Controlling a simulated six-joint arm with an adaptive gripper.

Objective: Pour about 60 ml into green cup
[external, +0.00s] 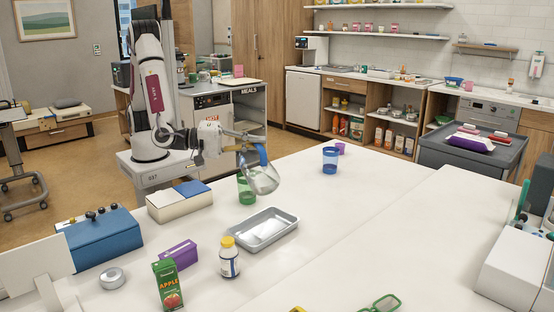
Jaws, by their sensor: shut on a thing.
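My gripper (250,139) is shut on the blue handle of a clear jug (262,181). The jug is held in the air above the table and looks tilted. The green cup (245,192) stands on the white table, just left of and partly behind the jug in the external view. The jug overlaps the cup's right side, so I cannot tell whether they touch. The liquid level in the jug and in the green cup is too small to tell, and no stream is clearly visible.
A metal tray (287,231) lies in front of the jug. A blue cup (330,167) and a small purple cup (340,148) stand to the right. A white and blue box (172,207) is left. A yellow-capped bottle (229,264) and juice carton (167,286) stand nearer.

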